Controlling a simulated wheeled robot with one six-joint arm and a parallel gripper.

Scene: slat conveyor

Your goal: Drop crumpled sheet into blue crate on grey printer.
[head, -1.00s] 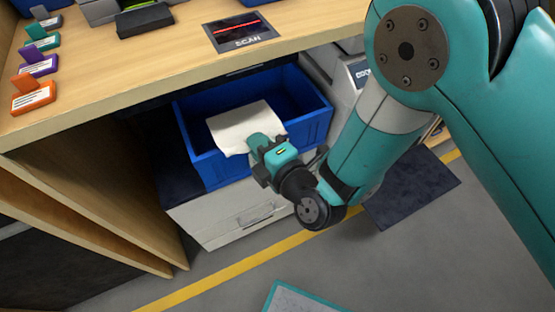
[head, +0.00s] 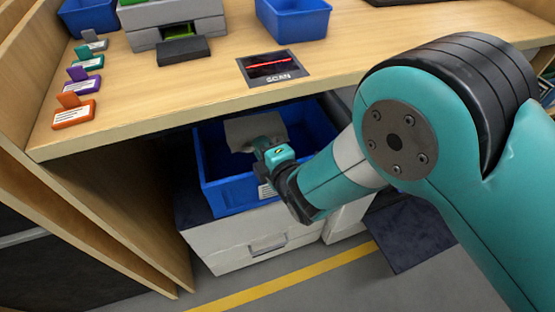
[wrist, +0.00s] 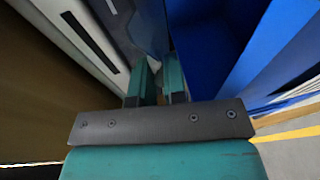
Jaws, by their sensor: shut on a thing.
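The blue crate (head: 232,197) sits under the wooden counter on the dark top of the grey printer (head: 235,245). In the wrist view the crate's blue wall (wrist: 265,45) fills the right side. My gripper (head: 262,146) is over the crate's opening, shut on the pale crumpled sheet (head: 256,128). The sheet shows within the crate's outline, behind my fingers; whether it touches the crate inside I cannot tell.
The wooden counter (head: 190,95) overhangs the crate's back. On it are a scan plate (head: 272,68), a small blue bin (head: 293,18), a grey device (head: 175,22) and several coloured tags. A wooden side panel (head: 115,215) stands left. Floor lies in front.

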